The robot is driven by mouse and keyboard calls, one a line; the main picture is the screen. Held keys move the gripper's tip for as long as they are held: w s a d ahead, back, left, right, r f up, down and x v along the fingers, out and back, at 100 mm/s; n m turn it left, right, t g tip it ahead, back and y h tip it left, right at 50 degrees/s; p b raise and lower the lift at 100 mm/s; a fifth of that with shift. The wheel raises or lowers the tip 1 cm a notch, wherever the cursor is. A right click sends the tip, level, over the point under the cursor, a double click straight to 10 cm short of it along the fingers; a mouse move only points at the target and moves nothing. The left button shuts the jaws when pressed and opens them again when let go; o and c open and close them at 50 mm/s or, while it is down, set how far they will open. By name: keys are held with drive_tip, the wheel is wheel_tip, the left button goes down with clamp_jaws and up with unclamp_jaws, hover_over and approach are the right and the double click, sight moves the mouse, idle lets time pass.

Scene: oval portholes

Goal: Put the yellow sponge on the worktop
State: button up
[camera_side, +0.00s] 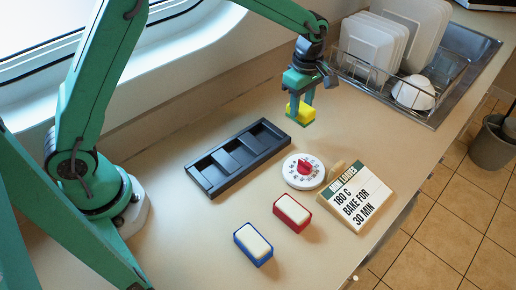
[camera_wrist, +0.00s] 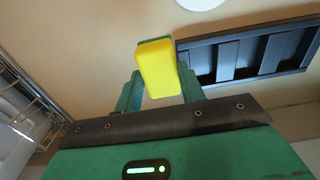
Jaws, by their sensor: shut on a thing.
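The yellow sponge (camera_side: 301,111) is held in my gripper (camera_side: 300,103) above the worktop (camera_side: 200,118), behind the black tray. The sponge has a green layer along one side. In the wrist view the yellow sponge (camera_wrist: 158,70) sits between the two green fingers of my gripper (camera_wrist: 158,88), and they are shut on it. The worktop (camera_wrist: 90,40) shows beige beyond it. I cannot tell exactly how high the sponge is above the worktop.
A black compartment tray (camera_side: 237,158) lies left of the sponge. A white dial timer (camera_side: 303,171), a recipe board (camera_side: 356,197), a red-sided sponge (camera_side: 291,213) and a blue-sided sponge (camera_side: 253,244) lie in front. A dish rack (camera_side: 385,75) stands behind right.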

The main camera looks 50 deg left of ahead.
drive_tip(key=w+a+f, duration=0.1)
drive_tip(key=a, duration=0.1)
drive_tip(key=w+a+f, duration=0.2)
drive_tip(key=shift+w+f, duration=0.15)
drive_tip(key=shift+w, duration=0.05)
drive_tip(key=shift+f, duration=2)
drive_tip(key=shift+f, duration=0.1)
drive_tip(key=o, duration=1)
drive_tip(key=shift+c, duration=0.2)
wheel_tip(320, 180, up, 12)
